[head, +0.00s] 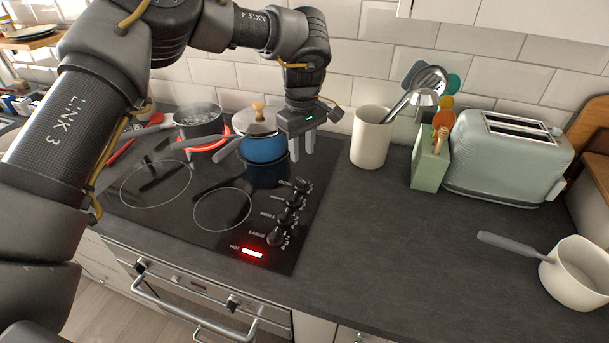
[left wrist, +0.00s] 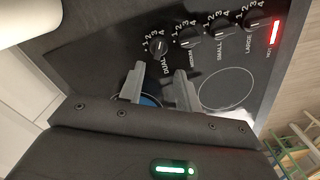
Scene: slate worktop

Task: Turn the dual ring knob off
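The dual ring knob is the small black knob (head: 303,186) at the back end of the row on the cooktop's right side. In the left wrist view this knob (left wrist: 158,47) has "DUAL" and numbers printed by it; its exact setting is too small to tell. My left gripper (head: 302,148) is pointing down, behind the knob and apart from it, beside the blue pot. In the left wrist view the two fingers of the gripper (left wrist: 158,88) are spread with nothing between them. My right gripper is not in view.
Several similar knobs (head: 285,217) run toward the red-lit HOT light (head: 252,253). A blue pot (head: 263,149) and a steaming pan (head: 198,121) stand at the back; a ring glows red by them. A utensil crock (head: 370,140) stands right of my gripper. The front right worktop is mostly clear.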

